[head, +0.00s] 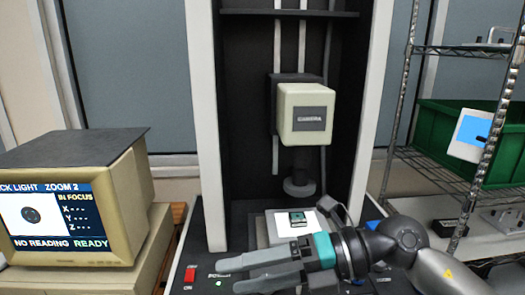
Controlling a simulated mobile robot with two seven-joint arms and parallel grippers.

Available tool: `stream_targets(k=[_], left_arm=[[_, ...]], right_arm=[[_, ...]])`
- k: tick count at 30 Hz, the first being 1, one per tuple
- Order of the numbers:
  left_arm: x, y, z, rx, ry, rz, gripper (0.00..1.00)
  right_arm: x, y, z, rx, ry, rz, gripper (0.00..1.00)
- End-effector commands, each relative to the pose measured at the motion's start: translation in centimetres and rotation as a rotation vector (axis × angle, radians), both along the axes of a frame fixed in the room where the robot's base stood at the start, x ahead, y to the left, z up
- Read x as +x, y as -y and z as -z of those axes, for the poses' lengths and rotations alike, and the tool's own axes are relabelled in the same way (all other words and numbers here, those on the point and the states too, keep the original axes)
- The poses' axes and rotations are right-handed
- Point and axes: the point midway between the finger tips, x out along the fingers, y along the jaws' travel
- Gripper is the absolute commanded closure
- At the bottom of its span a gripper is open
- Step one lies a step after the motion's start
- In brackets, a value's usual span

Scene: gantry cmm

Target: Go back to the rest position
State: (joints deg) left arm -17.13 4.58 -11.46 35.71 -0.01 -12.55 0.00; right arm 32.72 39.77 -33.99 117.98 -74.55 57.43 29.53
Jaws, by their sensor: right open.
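My right arm comes in from the lower right. My right gripper (232,273) is open, with its grey fingers pointing left over the front of the machine's dark base. Nothing shows between the fingers. The gripper is in front of and below the pale stage (257,229) of the machine and hides part of it. A small dark green piece (298,218) lies on the stage, apart from the fingers. My left gripper is not in view.
The camera head (306,113) of the measuring machine hangs above the stage between white columns (207,120). A monitor (70,205) reading "NO READING READY" stands at left. A wire rack (440,165) with a green bin (465,120) stands at right. A red switch (190,274) is near the fingertips.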

Motion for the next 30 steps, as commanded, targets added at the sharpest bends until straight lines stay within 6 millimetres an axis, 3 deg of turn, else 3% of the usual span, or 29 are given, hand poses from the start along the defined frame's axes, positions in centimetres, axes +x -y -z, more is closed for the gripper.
stream_targets(k=[3, 6, 10, 14, 17, 23, 26, 30], left_arm=[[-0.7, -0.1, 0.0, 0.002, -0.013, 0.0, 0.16], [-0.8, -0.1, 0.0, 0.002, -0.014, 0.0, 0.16], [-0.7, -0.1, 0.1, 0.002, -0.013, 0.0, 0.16], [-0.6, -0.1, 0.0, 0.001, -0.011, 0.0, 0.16], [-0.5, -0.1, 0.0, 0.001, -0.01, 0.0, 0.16], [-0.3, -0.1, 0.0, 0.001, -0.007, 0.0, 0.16], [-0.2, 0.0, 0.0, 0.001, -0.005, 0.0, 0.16], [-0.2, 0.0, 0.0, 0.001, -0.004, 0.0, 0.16]], right_arm=[[0.1, -1.6, -3.9, 0.283, -0.064, 0.084, 0.28], [1.1, -1.4, -6.8, 0.499, -0.13, 0.188, 0.28], [3.3, 0.7, -9.2, 0.747, -0.24, 0.366, 0.28], [6.1, 4.1, -9.4, 0.95, -0.376, 0.584, 0.28], [8.0, 7.2, -7.9, 1.071, -0.496, 0.774, 0.28], [9.7, 13.5, -0.8, 1.2, -0.777, 1.195, 0.28], [8.9, 16.0, 4.2, 1.204, -0.935, 1.416, 0.28], [5.7, 18.5, 11.7, 1.128, -1.174, 1.723, 0.28]])
